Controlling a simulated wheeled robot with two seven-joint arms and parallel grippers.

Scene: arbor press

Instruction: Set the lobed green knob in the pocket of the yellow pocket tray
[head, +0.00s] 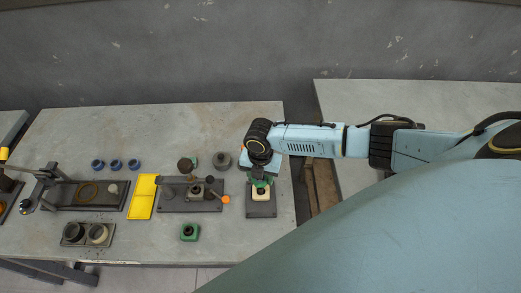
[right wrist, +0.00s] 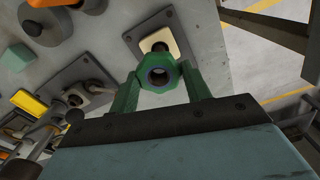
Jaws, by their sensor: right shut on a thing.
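My right gripper (head: 262,178) is shut on a green knob (right wrist: 160,74), which shows between its fingers in the right wrist view. The knob has a faceted or lobed outline and a dark central hole with a bluish rim. It is just above a cream block (right wrist: 161,42) on a dark plate; I cannot tell if they touch. The yellow pocket tray (head: 142,196) lies left of my right gripper on the table, with two flat sections and nothing visible on it. It also shows in the right wrist view (right wrist: 28,102). My left gripper is not in view.
A fixture with an orange-tipped lever (head: 225,199) stands between tray and right gripper. Blue rings (head: 116,164) and a press fixture (head: 90,194) are left of the tray. The table's right edge is close beside my right gripper.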

